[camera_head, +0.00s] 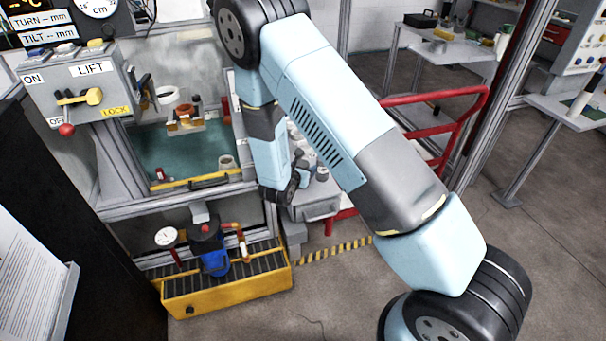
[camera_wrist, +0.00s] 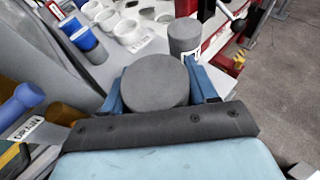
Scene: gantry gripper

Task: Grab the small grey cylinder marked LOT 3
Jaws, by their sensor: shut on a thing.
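In the wrist view my gripper (camera_wrist: 155,88) is shut on a grey cylinder (camera_wrist: 155,78), with one blue finger on each side of it. I see its plain round top; its side and any marking are hidden. A second grey cylinder (camera_wrist: 184,34) stands just beyond the held one, with a white label (camera_wrist: 192,54) partly covered. I cannot read any lot number. In the head view my gripper (camera_head: 302,178) is low beside the small side table, and the held cylinder cannot be made out there.
A blue handle (camera_wrist: 20,101) with a DRAIN tag is at left. A red rail (camera_head: 440,95) runs behind my arm. A yellow tray (camera_head: 228,291) lies below left.

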